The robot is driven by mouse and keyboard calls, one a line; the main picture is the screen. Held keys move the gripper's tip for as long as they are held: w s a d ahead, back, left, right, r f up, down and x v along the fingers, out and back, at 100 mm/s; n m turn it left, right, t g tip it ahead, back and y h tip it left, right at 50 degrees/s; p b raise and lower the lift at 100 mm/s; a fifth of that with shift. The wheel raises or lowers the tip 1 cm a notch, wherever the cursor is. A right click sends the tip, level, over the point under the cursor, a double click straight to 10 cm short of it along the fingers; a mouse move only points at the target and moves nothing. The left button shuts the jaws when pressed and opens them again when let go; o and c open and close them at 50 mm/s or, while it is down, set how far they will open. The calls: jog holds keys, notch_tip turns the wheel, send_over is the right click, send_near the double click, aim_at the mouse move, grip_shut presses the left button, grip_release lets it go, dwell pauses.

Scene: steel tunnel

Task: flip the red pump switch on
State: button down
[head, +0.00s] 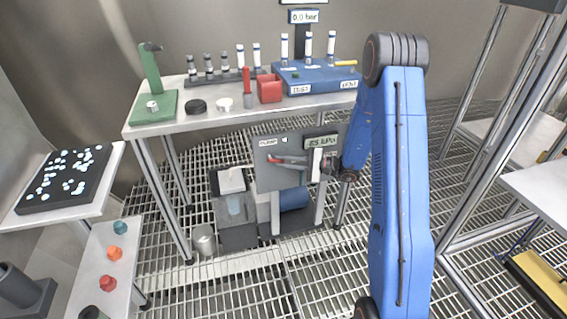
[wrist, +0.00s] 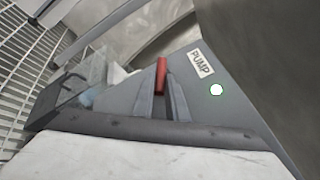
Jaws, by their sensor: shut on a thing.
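The red pump switch (wrist: 161,76) stands out from a grey panel (wrist: 232,108) beside a white PUMP label (wrist: 201,63). My gripper (wrist: 161,93) has its two grey fingers closed around the switch, one on each side; their tips hide its lower part. A small display (head: 321,142) on the panel reads about 85 kPa.
A bench (head: 219,121) above the panel carries a blue rack (head: 303,79), a red block (head: 269,89) and a green stand (head: 152,107). A metal cup (head: 203,240) and a blue cylinder (head: 294,199) are low near the panel.

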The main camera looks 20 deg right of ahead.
jog(key=shift+r+n+g+h, duration=0.6)
jog(key=shift+r+n+h, duration=0.2)
jog(key=shift+h, duration=0.6)
jog(key=c, duration=1.7)
grip_release()
jog(key=shift+c, duration=0.2)
jog(key=shift+d, duration=0.1)
jog(key=v, duration=1.7)
jog(key=shift+r, duration=0.2)
jog(key=shift+s+d, duration=0.1)
jog(key=shift+s, duration=0.05)
